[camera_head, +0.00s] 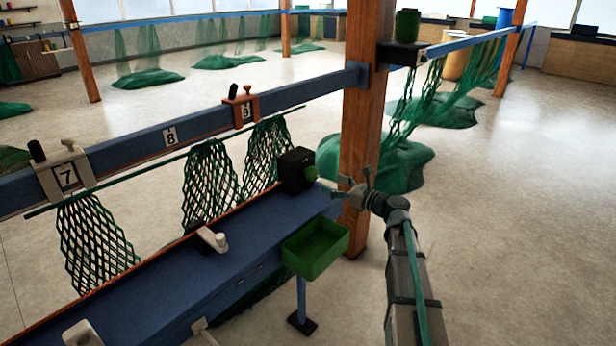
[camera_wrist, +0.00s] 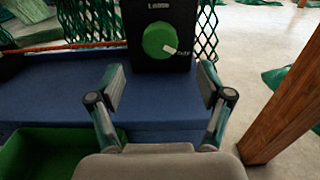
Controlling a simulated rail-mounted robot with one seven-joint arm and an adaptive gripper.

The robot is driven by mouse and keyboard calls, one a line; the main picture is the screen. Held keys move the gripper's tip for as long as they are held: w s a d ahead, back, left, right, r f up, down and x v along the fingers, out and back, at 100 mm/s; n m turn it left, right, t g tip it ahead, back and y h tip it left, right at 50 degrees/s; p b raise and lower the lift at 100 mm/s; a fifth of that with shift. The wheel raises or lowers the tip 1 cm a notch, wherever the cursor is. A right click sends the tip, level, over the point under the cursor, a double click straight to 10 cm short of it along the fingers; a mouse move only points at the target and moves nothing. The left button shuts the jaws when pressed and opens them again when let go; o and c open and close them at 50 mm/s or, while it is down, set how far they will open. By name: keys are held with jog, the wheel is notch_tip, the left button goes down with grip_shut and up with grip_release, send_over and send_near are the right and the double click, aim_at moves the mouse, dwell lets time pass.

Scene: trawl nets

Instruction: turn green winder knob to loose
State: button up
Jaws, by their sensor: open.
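The green winder knob (camera_wrist: 157,40) is on the front of a black box (camera_wrist: 182,62), and its white pointer (camera_wrist: 170,49) aims right and slightly down, toward a small label at the right that is hard to read. Another label above the knob seems to read "loose". In the head view the knob (camera_head: 311,173) and box (camera_head: 296,160) are at the right end of the blue bench. My gripper (camera_wrist: 161,86) is open and empty, its fingers apart on either side below the knob, not touching it. It also shows in the head view (camera_head: 345,187), right of the knob.
A green tray (camera_head: 316,249) hangs at the front of the blue bench (camera_head: 185,280). A wooden post (camera_head: 362,130) stands close behind my gripper. Green nets (camera_head: 210,180) hang from the numbered rail (camera_head: 195,128). The floor to the right is open.

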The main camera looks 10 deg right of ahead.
aim_at(315, 176)
jog(key=p+x, duration=0.1)
jog(key=x, duration=0.8)
jog(key=shift+f, duration=0.1)
jog(key=c, duration=1.2)
